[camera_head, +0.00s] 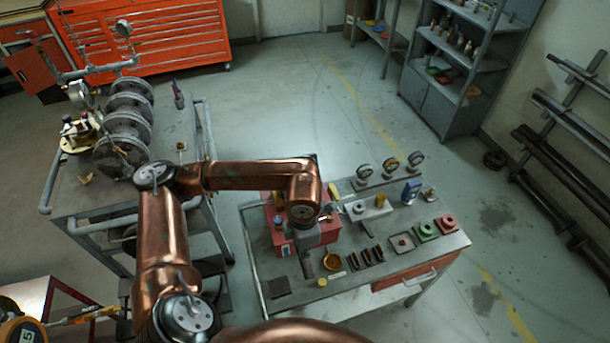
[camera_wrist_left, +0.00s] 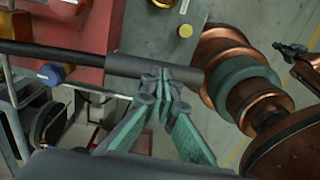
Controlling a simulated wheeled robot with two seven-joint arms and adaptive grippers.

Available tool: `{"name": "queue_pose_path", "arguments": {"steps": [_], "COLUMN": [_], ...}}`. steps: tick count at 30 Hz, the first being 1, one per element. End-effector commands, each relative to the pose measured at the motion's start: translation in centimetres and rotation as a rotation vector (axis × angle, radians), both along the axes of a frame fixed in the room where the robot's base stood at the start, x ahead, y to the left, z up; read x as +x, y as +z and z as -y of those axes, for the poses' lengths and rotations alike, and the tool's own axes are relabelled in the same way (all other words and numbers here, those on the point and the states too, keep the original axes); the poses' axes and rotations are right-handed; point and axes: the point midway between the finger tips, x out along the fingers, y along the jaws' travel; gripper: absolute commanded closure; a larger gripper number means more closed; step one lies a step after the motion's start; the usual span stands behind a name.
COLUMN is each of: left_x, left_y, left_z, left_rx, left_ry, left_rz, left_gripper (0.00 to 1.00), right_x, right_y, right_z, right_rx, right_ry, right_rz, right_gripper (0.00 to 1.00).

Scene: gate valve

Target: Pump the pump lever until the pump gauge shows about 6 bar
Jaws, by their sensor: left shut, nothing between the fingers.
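My left gripper (camera_head: 304,268) hangs over the left part of the workbench, in front of a red unit (camera_head: 272,228) with a blue knob that looks like the pump. In the left wrist view my green-padded fingers (camera_wrist_left: 164,80) are shut with nothing between them. Their tips are at the thick grey end of a dark bar (camera_wrist_left: 70,53), which looks like the pump lever. I cannot tell whether they touch it. The red housing (camera_wrist_left: 88,35) is behind the bar. Three round gauges (camera_head: 391,165) stand along the bench's back edge; which is the pump gauge and its reading are unclear.
The workbench (camera_head: 345,290) also holds a brass ring (camera_head: 332,262), several dark small parts and a green block (camera_head: 425,231). A cart (camera_head: 180,125) with large flanged discs stands at left. A grey shelf (camera_head: 450,70) stands at back right. The floor between is free.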

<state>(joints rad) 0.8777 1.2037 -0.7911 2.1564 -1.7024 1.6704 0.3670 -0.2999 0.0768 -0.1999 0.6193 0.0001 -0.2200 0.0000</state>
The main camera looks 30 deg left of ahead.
Motion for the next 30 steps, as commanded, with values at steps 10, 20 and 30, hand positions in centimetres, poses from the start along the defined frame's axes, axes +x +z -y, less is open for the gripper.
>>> {"name": "queue_pose_path", "arguments": {"steps": [10,20,30], "left_x": [0.1,0.1,0.1], "left_y": [1.9,8.4,13.1], "left_z": [-0.1,0.0,0.0], "left_rx": [0.001,0.001,0.000], "left_ry": [0.001,0.002,0.001], "left_rz": [0.006,0.007,0.003], "left_gripper": [1.00,1.00,1.00], "right_x": [0.3,1.0,1.4], "right_y": [1.2,4.5,6.8], "right_z": [0.3,0.5,0.5], "right_rx": [-0.002,-0.005,-0.005], "right_ry": [0.001,0.002,0.002], "right_rz": [0.005,0.017,0.023], "right_gripper": [1.00,1.00,1.00]}}
